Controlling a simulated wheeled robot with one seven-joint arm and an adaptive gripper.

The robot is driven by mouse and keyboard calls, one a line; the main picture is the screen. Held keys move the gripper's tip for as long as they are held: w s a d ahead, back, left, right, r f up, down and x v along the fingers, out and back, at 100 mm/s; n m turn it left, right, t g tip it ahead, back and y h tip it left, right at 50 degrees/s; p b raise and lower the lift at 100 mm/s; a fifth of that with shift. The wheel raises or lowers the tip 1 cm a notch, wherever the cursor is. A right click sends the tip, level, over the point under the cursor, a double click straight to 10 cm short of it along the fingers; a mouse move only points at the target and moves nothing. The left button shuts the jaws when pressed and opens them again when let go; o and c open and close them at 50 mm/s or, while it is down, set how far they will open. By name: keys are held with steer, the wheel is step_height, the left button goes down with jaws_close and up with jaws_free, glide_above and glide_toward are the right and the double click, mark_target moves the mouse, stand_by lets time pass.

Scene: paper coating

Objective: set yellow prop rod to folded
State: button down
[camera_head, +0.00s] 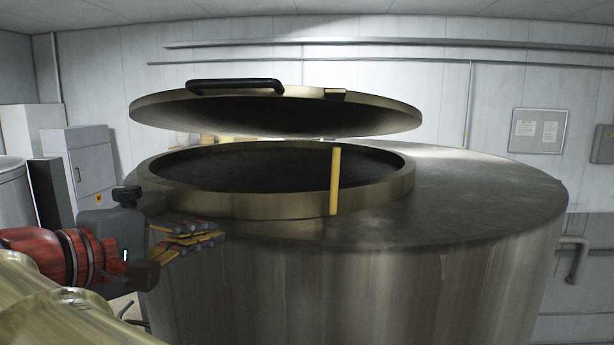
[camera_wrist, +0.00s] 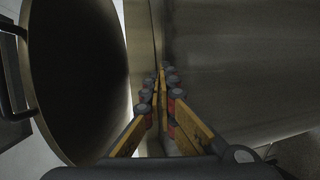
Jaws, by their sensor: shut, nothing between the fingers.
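The yellow prop rod (camera_head: 335,180) stands nearly upright at the front right of the tank opening's rim. Its top end is below the raised lid and does not visibly touch it. The round lid (camera_head: 350,102) is up above the opening, with a black handle on top. My gripper (camera_head: 220,236) is shut and empty, to the left of the rod, in front of the tank's left side. In the wrist view my gripper's fingers (camera_wrist: 163,72) are together, with the lid (camera_wrist: 75,75) at left. I cannot make out the rod in the wrist view.
The large metal tank (camera_head: 400,290) fills the middle and right. Its raised rim (camera_head: 240,205) surrounds a dark opening. Grey cabinets (camera_head: 85,165) stand at the left. The tank top right of the opening (camera_head: 480,190) is clear.

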mark_target(335, 181)
steer(key=s+d+r+m+h, duration=0.2)
steer(key=d+r+m+h, duration=0.1)
steer(key=r, duration=0.6)
steer(key=d+h, duration=0.1)
steer(key=d, duration=0.1)
steer(key=shift+s+d, duration=0.2)
steer(key=shift+d, duration=0.15)
steer(key=shift+d, duration=0.2)
steer(key=d+p+x, duration=0.1)
steer(key=x, duration=0.5)
steer(key=s+d+p+x, duration=0.1)
steer(key=p+x, duration=0.1)
steer(key=x, duration=0.4)
steer(key=shift+d, duration=0.25)
